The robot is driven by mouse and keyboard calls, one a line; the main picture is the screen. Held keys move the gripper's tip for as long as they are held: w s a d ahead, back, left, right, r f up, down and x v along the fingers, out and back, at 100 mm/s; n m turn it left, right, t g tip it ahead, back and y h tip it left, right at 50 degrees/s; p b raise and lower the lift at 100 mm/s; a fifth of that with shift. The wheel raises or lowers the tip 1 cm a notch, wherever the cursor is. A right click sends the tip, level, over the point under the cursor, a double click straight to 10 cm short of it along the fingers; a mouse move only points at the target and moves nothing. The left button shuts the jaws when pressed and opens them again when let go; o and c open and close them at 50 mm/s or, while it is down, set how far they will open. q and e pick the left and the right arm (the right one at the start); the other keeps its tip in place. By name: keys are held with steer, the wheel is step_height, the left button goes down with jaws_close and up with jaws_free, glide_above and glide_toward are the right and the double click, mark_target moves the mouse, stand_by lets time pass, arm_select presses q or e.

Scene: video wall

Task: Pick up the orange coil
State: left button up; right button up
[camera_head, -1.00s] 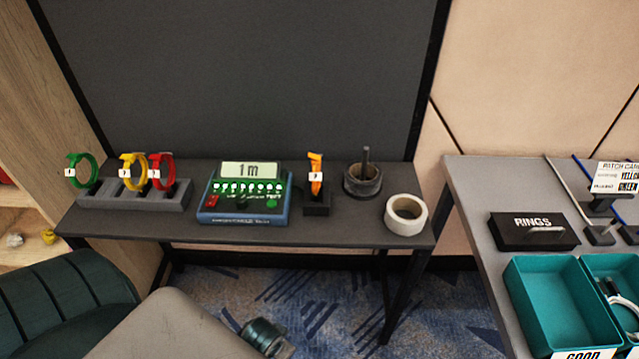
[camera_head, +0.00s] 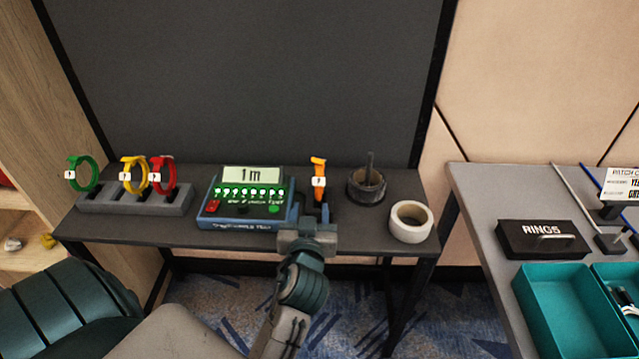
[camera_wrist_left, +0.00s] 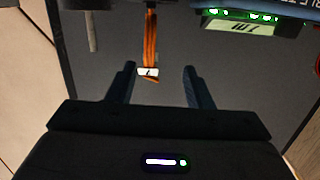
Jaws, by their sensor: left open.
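The orange coil (camera_head: 319,179) stands upright, seen nearly edge-on, with a small white tag, on a dark holder right of the tester. My left gripper (camera_head: 308,230) is just in front of the coil at the table's front edge and hides most of its holder. In the left wrist view the orange coil (camera_wrist_left: 150,45) hangs with its tag between and beyond the two fingers. My right gripper does not show.
The tester (camera_head: 243,198) reading "1 m" stands close left of the coil. A dark tape roll on a post (camera_head: 366,188) and a white roll (camera_head: 410,222) stand right. Green (camera_head: 84,174), yellow (camera_head: 134,176) and red (camera_head: 163,175) coils stand in a grey rack farther left.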

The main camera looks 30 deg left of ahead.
mark_target(319, 175)
arm_select(q)
steer(key=shift+t, duration=0.7)
steer(key=w+r, duration=0.1)
steer(key=w, duration=0.1)
steer(key=w+a+r, duration=0.1)
steer(key=w+r+p, duration=0.1)
steer(key=w, duration=0.1)
steer(key=shift+w+a, duration=0.3)
steer(key=shift+a, duration=0.1)
steer(key=shift+w+a+f, duration=0.1)
steer(key=shift+w+a, duration=0.15)
steer(key=shift+w, duration=0.2)
steer(key=p+x, duration=0.1)
steer(key=x, duration=0.1)
steer(key=p+x, duration=0.1)
steer(key=x, duration=0.1)
steer(key=shift+w+r, duration=0.15)
steer(key=shift+r, duration=0.1)
steer(key=shift+w+a+f, duration=0.1)
steer(key=shift+w+a, duration=0.2)
jaws_close()
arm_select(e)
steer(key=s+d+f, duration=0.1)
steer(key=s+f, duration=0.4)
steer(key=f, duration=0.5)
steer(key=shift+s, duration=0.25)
